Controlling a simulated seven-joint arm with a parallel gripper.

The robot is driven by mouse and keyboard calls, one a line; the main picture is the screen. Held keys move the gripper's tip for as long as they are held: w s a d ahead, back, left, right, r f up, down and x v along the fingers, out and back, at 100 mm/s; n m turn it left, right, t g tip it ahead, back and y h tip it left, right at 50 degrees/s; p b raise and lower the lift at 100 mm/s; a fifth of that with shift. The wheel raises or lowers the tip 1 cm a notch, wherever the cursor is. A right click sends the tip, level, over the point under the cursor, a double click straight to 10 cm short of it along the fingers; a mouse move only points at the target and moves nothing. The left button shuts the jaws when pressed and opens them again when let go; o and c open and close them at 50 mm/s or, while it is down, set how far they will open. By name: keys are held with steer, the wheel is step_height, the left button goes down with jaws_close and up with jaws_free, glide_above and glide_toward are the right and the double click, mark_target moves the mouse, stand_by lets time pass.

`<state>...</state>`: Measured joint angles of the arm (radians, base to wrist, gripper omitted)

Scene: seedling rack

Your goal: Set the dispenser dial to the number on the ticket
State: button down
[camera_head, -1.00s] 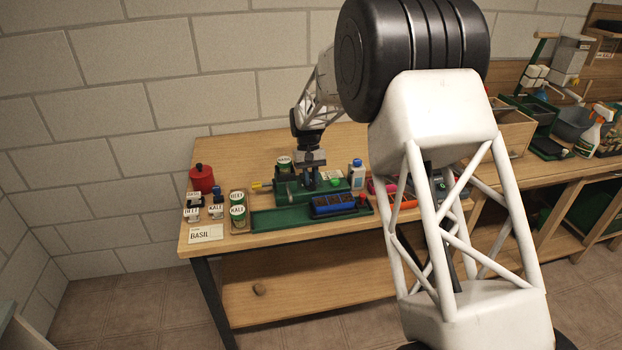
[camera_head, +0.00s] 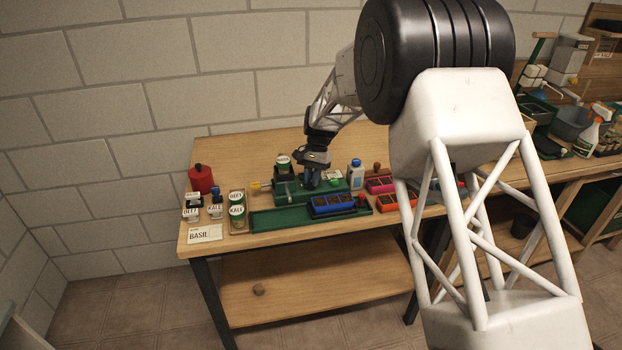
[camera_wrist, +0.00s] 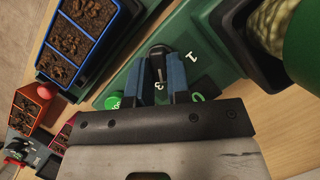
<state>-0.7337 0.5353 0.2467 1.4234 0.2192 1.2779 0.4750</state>
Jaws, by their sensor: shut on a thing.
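The green dispenser (camera_head: 290,190) stands at the back of the wooden bench. Its black dial knob (camera_wrist: 158,62) shows in the wrist view, between the blue fingers of my gripper (camera_wrist: 168,72), which is shut on it. A further mark is partly hidden by the fingers. The pointer's exact setting is unclear. A white card reading BASIL (camera_head: 205,233) lies at the bench's front left. No number is readable on it. I cannot tell which card is the ticket.
A green tray (camera_head: 275,222) with a blue seedling pot (camera_head: 333,203) lies in front of the dispenser. Labelled seed tins (camera_head: 237,212) and a red canister (camera_head: 201,179) stand left. A white bottle (camera_head: 356,175) with a blue cap stands right, near pink and orange pots.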

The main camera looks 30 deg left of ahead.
steer(key=shift+d+m+y, duration=0.1)
steer(key=shift+m+y, duration=0.4)
steer(key=shift+m, duration=0.8)
steer(key=c, duration=1.1)
jaws_free()
steer(key=shift+v, duration=3.95)
